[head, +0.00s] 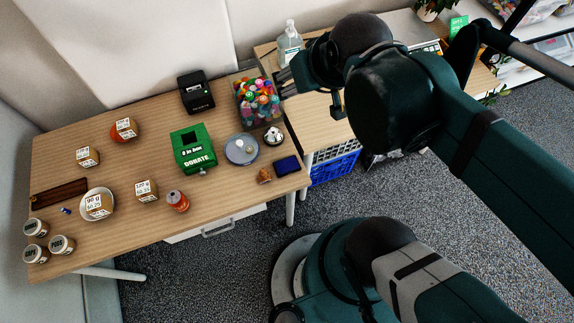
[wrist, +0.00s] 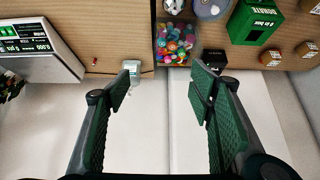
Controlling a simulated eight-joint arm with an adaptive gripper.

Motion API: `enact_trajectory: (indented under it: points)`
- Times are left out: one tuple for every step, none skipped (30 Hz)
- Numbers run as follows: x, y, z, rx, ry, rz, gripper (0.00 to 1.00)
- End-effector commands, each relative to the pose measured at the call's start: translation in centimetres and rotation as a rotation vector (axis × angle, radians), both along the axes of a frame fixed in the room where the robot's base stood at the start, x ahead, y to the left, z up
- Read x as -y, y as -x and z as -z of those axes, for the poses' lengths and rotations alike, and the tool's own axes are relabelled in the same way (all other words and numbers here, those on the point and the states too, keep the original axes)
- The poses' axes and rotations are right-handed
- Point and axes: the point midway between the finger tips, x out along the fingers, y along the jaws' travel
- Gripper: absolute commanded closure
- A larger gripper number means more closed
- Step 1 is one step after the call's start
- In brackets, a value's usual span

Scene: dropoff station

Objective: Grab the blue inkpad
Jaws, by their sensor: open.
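The blue inkpad (head: 287,166), a small dark blue rectangle, lies flat near the right front corner of the left table in the head view. It does not show in the wrist view. My gripper (head: 284,84) is well above the tables, up and back from the inkpad, near the gap between the two tables. In the wrist view my gripper (wrist: 165,86) is open with nothing between its fingers, facing the wall behind the table.
A small brown item (head: 264,175) lies just left of the inkpad. A bowl (head: 273,136), a grey dish (head: 241,149), a bin of colourful items (head: 258,101) and a green donation box (head: 194,149) stand nearby. A sanitizer bottle (head: 290,42) stands behind my gripper.

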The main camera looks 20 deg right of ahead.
Motion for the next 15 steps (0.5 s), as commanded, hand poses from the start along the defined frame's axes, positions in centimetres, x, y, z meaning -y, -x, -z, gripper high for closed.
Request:
enact_trajectory:
  points:
    - [0.0,-0.1,0.2,-0.003,-0.004,0.006,0.46]
    - [-0.1,-0.1,0.3,-0.006,-0.009,0.011,0.46]
    - [-0.1,-0.2,0.5,-0.011,-0.017,0.021,0.46]
    - [-0.1,-0.2,0.7,-0.015,-0.023,0.030,0.46]
    - [-0.2,-0.3,0.9,-0.020,-0.031,0.039,0.46]
    - [-0.2,-0.4,1.3,-0.028,-0.043,0.057,0.46]
    - [-0.3,-0.4,1.6,-0.036,-0.053,0.070,0.46]
    - [-0.4,-0.5,1.9,-0.043,-0.063,0.085,0.46]
    - [-0.4,-0.7,2.4,-0.053,-0.080,0.108,0.46]
    - [-0.5,-0.7,2.8,-0.063,-0.092,0.127,0.46]
    - [-0.6,-0.8,3.2,-0.072,-0.105,0.146,0.46]
    - [-0.7,-0.9,3.8,-0.084,-0.123,0.174,0.46]
    - [-0.8,-1.0,4.3,-0.095,-0.136,0.195,0.46]
    - [-0.8,-1.1,4.7,-0.105,-0.150,0.218,0.46]
    - [-0.9,-1.1,5.3,-0.118,-0.167,0.248,0.46]
